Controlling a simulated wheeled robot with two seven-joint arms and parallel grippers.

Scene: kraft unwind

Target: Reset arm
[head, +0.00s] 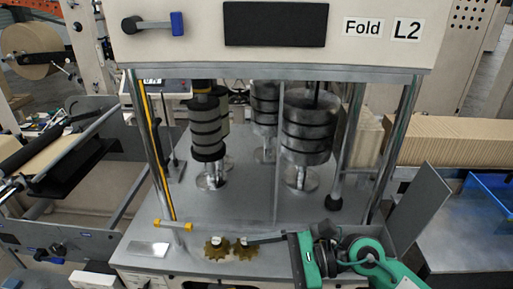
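My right arm comes in from the lower right, green and black. Its gripper (262,239) points left over the front of the grey machine deck (235,205). A dark, narrow finger part reaches toward the right one of two small brass-coloured gears (217,248). The right gear (245,250) sits beside the left one, close under the fingertip. I cannot tell whether the gripper touches it or whether its fingers are open or shut. My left gripper is not in view.
Stacks of dark grey rollers (307,125) stand on the deck behind. Chrome posts (402,145) and a yellow bar (160,150) frame it. A grey upright panel (420,205) is right of my arm. A flat metal plate (148,249) lies front left. An upper housing (275,25) hangs overhead.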

